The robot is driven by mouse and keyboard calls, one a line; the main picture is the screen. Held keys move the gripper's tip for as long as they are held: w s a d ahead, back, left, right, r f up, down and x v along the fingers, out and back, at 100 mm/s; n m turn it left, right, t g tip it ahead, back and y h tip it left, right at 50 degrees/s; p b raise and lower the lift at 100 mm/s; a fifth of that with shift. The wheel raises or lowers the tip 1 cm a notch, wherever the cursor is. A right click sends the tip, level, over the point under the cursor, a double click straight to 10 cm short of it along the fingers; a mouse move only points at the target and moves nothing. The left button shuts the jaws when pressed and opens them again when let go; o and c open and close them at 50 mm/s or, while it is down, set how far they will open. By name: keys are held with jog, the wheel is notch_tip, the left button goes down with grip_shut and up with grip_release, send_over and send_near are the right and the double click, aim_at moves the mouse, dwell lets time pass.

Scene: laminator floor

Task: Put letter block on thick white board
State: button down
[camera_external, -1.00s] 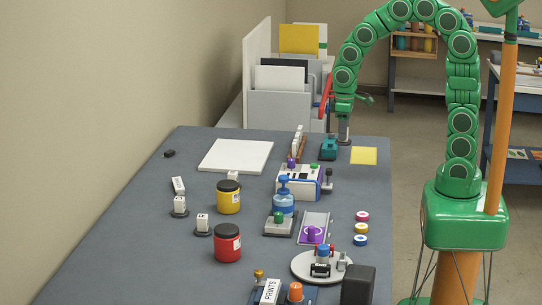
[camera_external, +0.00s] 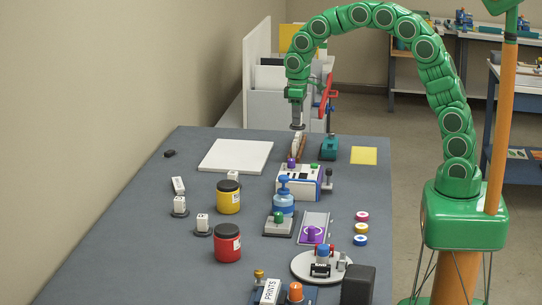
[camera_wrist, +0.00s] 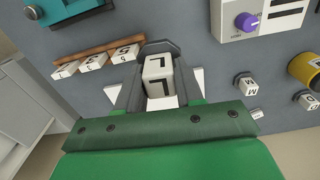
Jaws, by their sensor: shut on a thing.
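My gripper (camera_external: 298,126) hangs above the back of the table, over the wooden rack and to the right of the board. In the wrist view, my gripper (camera_wrist: 158,80) is shut on a white letter block (camera_wrist: 158,68) marked with a black L. I cannot make out the held block in the external view. The thick white board (camera_external: 236,156) lies flat and bare at the back left of the table. White patches beside and between my fingers in the wrist view look like parts of it.
The wooden rack (camera_wrist: 98,55) holds several white letter blocks. A teal device (camera_external: 329,149) stands to its right, and a white box with a purple knob (camera_external: 298,181) in front. A yellow jar (camera_external: 228,199) and blocks on dark stands are nearer. The table around the board is mostly clear.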

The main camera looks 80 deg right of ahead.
jog(key=w+d, duration=0.3)
jog(key=w, duration=0.6)
send_over(237, 154)
jog(key=shift+n, duration=0.4)
jog(key=shift+s+f, duration=0.15)
jog(key=shift+f, duration=2.3)
jog(key=shift+s+f, duration=0.1)
jog(key=shift+f, duration=2.3)
jog(key=shift+f, duration=0.1)
jog(key=shift+w+d+f, duration=0.1)
jog(key=shift+w+f, duration=0.1)
jog(key=shift+f, duration=1.5)
jog(key=c, duration=0.7)
grip_release()
jog(key=shift+f, duration=0.15)
